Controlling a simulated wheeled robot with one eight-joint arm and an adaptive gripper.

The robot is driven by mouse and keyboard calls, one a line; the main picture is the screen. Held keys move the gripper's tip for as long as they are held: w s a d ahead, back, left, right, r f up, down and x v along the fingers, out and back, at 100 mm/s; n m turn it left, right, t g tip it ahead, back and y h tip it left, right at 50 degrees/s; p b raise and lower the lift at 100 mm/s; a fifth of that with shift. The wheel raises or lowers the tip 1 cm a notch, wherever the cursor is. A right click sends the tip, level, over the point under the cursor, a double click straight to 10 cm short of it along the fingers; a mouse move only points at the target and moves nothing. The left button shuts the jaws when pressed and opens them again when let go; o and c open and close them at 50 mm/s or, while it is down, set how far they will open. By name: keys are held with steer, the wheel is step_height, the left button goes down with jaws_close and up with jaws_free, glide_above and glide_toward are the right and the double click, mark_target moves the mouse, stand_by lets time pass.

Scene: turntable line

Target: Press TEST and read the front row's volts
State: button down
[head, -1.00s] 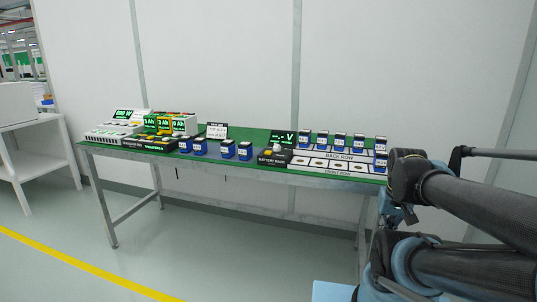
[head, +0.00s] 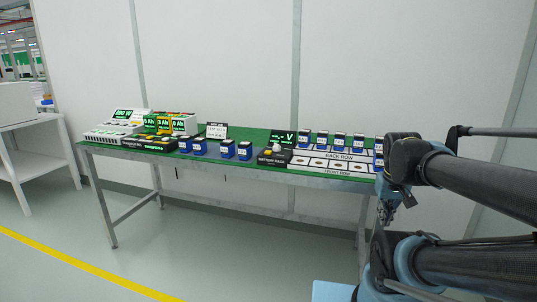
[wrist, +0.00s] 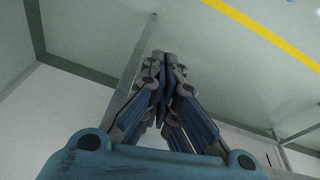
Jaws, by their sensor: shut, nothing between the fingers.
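The battery rack (head: 290,170) stands on the right part of the green-topped table. Its control box (head: 274,158) has a yellow button (head: 268,153) and a pale knob; I cannot read a TEST label. Behind it a small display (head: 283,137) shows dashes and a V. The front row (head: 337,172) shows empty sockets, its right end hidden by my arm. The back row (head: 346,156) has several blue batteries (head: 340,142) standing behind its label. My gripper (head: 386,218) hangs by the table's right end, apart from the rack. The wrist view shows its fingers (wrist: 165,72) closed and empty, pointing at the floor.
Several loose blue batteries (head: 227,149) stand left of the rack. A white side table (head: 35,130) stands far left. The floor in front is clear.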

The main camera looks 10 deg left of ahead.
steer(key=w+a+r+n+t, duration=0.25)
steer(key=w+a+r, duration=0.35)
steer(key=w+r, duration=0.45)
step_height(320, 180, up, 9)
steer(key=n+t+y, duration=0.2)
steer(key=n+t, duration=0.2)
steer(key=n, duration=0.3)
glide_above(266, 151)
steer(key=shift+s, duration=0.15)
steer(key=shift+f, duration=4.4)
steer(key=shift+f, duration=0.2)
steer(key=shift+f, duration=0.15)
